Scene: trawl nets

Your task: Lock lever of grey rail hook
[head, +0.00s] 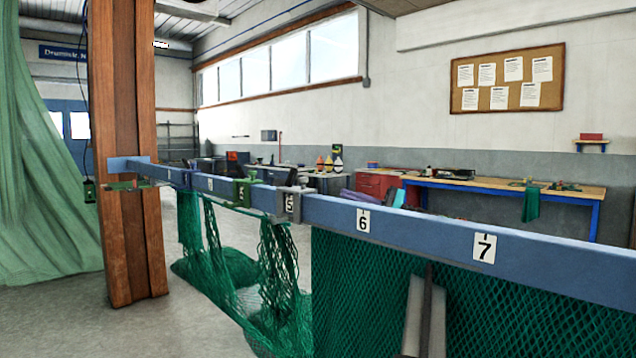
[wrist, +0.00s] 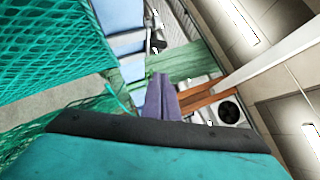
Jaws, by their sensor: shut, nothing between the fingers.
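The grey rail hook (head: 290,206) sits over the blue rail (head: 330,212) at the number 5 plate. A dark lever-like piece (head: 294,179) stands up at its top; I cannot tell whether it is locked. Green net hangs beneath the hook. My gripper (head: 346,195) shows behind the rail, right of the hook and apart from it in the picture, its purple fingers pointing left. In the wrist view my gripper (wrist: 159,80) has its purple fingers together and empty, beyond the teal body. Small grey and dark parts (wrist: 158,38) lie past the fingertips, too small to identify.
A green hook (head: 243,192) sits left of the grey one. Plates 6 (head: 363,221) and 7 (head: 484,248) mark the bare rail to the right. Green netting (head: 375,290) hangs below. A brown wooden post (head: 128,200) stands at left. Workbenches (head: 500,188) line the back.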

